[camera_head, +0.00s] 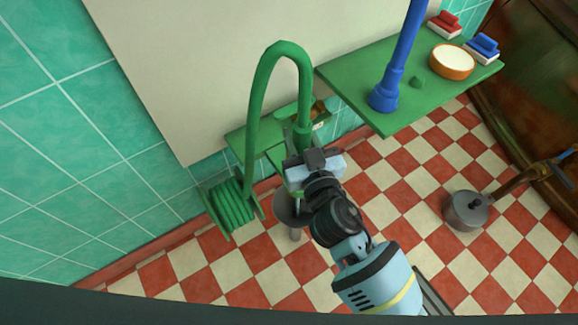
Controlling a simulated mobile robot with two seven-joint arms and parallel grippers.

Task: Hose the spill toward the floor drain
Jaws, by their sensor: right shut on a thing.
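A green hose (262,95) arches up from its green reel (232,205) by the wall and comes down to my right gripper (309,160). The right gripper is shut on the hose's lower end, next to a small green shelf. The jaws cover part of that end, and I cannot make out a nozzle or any water. I see no spill and no floor drain in this view; my arm hides part of the floor. My left gripper is not in view.
A grey pot (466,210) is on the checkered floor. A copper kettle (530,90) stands right.

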